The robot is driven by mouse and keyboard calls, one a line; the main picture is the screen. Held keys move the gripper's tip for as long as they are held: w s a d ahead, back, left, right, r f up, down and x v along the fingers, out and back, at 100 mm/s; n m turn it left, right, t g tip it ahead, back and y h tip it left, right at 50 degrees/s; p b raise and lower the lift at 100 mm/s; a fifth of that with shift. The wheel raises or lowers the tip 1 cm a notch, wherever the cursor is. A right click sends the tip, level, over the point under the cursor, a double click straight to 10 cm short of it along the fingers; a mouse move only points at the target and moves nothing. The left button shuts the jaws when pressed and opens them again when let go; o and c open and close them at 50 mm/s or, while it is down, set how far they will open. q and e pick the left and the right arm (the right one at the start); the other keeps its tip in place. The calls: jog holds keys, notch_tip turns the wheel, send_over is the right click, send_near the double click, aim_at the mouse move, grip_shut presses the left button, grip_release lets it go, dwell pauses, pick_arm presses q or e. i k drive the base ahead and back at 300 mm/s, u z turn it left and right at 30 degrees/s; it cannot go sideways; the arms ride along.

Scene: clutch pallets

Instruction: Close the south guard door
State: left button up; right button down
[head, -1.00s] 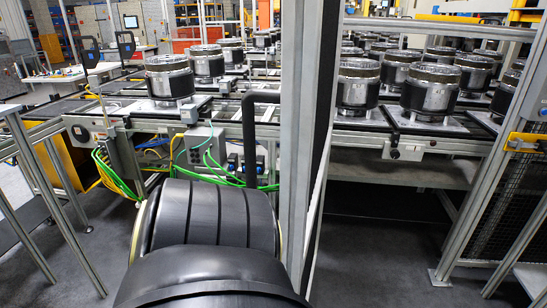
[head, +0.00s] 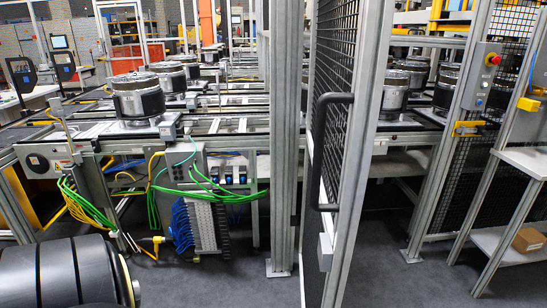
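The guard door (head: 358,150) is a tall aluminium frame with black mesh, standing upright right of the middle in the head view. I see it at a steep angle, and it stands ajar. A black bar handle (head: 320,150) is fixed near its front upright. A wide gap lies between that upright and the right-hand post (head: 455,130), which carries a yellow latch part (head: 466,130). A black rounded part of my arm shows at the lower left, apart from the door. Neither gripper is in view.
An aluminium post (head: 285,140) stands left of the door. A conveyor (head: 230,122) bears metal clutch drums (head: 138,98), with green cables (head: 85,205) below. A control box (head: 484,75) with a red button is at right, above a small bench (head: 525,160). The grey floor (head: 390,265) inside is clear.

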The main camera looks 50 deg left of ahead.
aim_at(334, 248)
jog(key=u, duration=1.35)
jog(key=i, duration=0.15)
jog(key=z, duration=0.05)
